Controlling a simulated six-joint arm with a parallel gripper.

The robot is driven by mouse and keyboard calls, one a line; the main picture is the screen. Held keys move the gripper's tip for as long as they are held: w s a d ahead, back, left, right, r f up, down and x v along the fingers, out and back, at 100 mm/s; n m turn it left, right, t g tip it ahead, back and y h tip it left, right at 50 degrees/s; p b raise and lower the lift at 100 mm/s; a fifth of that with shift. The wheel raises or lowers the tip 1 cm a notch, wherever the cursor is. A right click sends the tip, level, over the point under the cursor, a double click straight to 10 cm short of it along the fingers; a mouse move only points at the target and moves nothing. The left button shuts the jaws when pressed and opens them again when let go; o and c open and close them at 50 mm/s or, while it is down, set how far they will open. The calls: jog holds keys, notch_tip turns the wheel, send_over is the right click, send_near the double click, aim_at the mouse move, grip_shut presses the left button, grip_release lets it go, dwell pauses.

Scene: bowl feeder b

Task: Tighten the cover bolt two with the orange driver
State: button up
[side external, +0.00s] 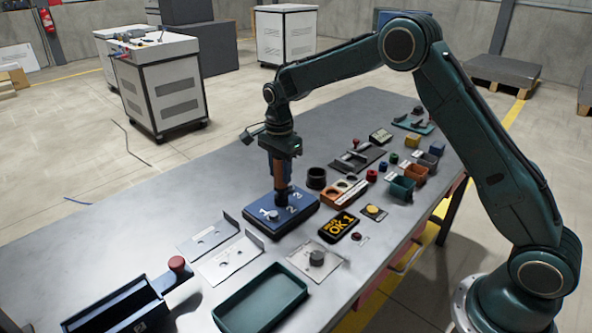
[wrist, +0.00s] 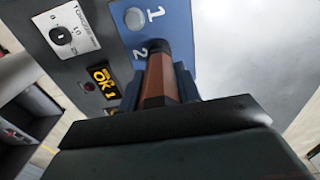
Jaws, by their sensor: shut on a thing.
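My gripper (side external: 281,160) is shut on the orange driver (side external: 279,180), which stands upright over the blue cover (side external: 304,207). The driver (wrist: 160,82) also shows in the wrist view between my jaws (wrist: 158,92). The cover (wrist: 178,30) carries the white numbers 1, 2 and 3. The driver's lower end is at the hole place marked 2; its tip and cover bolt two are hidden, so I cannot tell whether they touch. A grey round bolt head (wrist: 134,18) sits beside the number 1.
A black display (side external: 338,227) reads "OK 1" in yellow. A plate with a dial (side external: 317,260) and a green tray (side external: 260,298) lie in front. A black cup (side external: 316,178), an orange-brown block with holes (side external: 345,191) and small bins (side external: 402,188) stand right of the cover.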

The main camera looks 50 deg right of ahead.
jog(key=shift+r, duration=2.8)
